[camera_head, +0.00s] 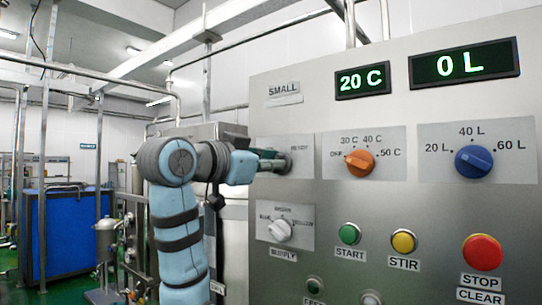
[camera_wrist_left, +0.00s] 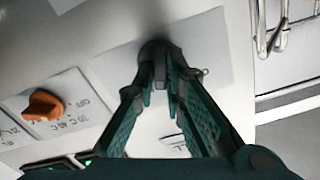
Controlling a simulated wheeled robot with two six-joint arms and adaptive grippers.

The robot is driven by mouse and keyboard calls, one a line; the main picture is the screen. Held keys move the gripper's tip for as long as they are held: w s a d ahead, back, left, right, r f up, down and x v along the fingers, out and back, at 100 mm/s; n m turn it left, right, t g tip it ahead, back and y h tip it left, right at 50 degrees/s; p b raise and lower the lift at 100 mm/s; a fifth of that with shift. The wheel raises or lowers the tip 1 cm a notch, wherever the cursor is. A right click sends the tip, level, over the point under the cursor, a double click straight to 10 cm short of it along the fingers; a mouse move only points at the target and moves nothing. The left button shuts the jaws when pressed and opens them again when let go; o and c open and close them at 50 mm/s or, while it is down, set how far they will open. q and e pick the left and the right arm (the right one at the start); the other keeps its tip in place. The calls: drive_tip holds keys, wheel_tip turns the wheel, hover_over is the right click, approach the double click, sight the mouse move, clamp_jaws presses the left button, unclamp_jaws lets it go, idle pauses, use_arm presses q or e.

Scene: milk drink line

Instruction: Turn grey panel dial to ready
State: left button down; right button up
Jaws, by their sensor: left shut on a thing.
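The grey panel dial (camera_head: 284,163) is on a small plate at the upper left of the steel control panel, mostly hidden by my left gripper (camera_head: 270,161). In the left wrist view the dark dial (camera_wrist_left: 154,47) sits between the fingertips of my left gripper (camera_wrist_left: 161,75), which is shut on it. The left arm comes in from the left, with the gripper pointing at the panel. A label shows faintly at the upper right of the dial's plate; the dial's pointer is hidden, so I cannot tell its setting. My right gripper is not in view.
To the right are an orange dial (camera_head: 359,162) and a blue dial (camera_head: 473,161). Below are a white dial (camera_head: 280,230), a green button (camera_head: 349,234), a yellow button (camera_head: 403,241) and a red stop button (camera_head: 482,252). Displays read 20 C (camera_head: 362,81) and 0 L (camera_head: 464,64).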

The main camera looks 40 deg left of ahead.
use_arm(q)
drive_tip(key=m+p, duration=0.2)
drive_tip(key=m, duration=0.2)
drive_tip(key=shift+m+p, duration=0.3)
drive_tip(key=shift+p, duration=0.1)
idle(0.4)
drive_tip(key=c, duration=1.7)
unclamp_jaws()
drive_tip(key=shift+o, duration=0.2)
drive_tip(key=s, duration=1.2)
drive_tip(key=shift+d, duration=0.15)
